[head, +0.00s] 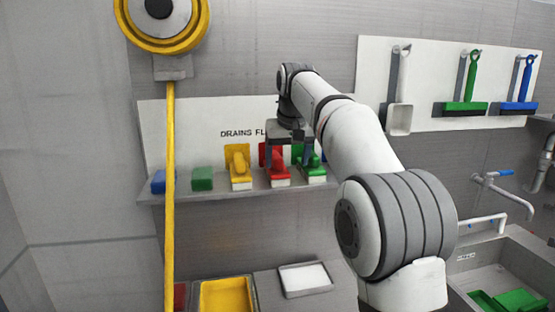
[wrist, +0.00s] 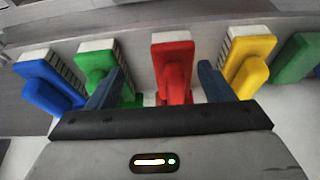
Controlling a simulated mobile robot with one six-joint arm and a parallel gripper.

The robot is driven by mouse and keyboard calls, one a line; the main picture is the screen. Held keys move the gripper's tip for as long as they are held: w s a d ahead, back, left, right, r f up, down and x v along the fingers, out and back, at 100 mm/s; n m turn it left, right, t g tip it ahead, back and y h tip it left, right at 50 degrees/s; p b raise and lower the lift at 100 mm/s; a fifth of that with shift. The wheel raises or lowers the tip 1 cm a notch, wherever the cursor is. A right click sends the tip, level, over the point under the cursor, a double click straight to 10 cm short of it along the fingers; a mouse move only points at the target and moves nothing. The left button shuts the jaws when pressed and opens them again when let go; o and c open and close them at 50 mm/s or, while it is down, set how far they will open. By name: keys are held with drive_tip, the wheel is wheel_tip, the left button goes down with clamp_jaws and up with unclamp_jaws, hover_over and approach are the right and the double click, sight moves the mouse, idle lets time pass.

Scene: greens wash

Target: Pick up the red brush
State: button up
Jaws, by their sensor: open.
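The red brush (head: 279,174) stands on the wall shelf under the lettered board, between a yellow brush (head: 239,167) and a green brush (head: 309,166). In the wrist view the red brush (wrist: 173,68) shows its block and handle between my two fingers. My gripper (head: 288,150) is open and sits over the red brush's handle; in the wrist view my gripper (wrist: 160,85) has one finger on each side of the handle, with gaps showing. The left finger overlaps the green brush (wrist: 103,75) in that view; whether they touch cannot be told.
On the shelf (head: 220,194), a green block (head: 202,179) and a blue block (head: 158,182) stand at left; a blue brush (wrist: 48,82) stands beyond the green brush. A yellow pole (head: 169,220) crosses in front. A sink (head: 480,270) is at right.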

sight(278, 156)
drive_tip(key=shift+w+a+r+p, duration=0.35)
drive_tip(key=shift+w+a+r, duration=0.5)
drive_tip(key=shift+w, duration=0.25)
drive_tip(key=shift+w+a+r, duration=0.1)
drive_tip(key=shift+w+a, duration=0.05)
drive_tip(key=shift+w, duration=0.1)
drive_tip(key=x, duration=0.3)
drive_tip(key=w+p+x, duration=0.1)
drive_tip(key=x, duration=0.3)
drive_tip(key=shift+w+a, duration=0.1)
drive_tip(key=shift+a, duration=0.1)
drive_tip(key=c, duration=1.1)
drive_tip(key=shift+c, duration=0.2)
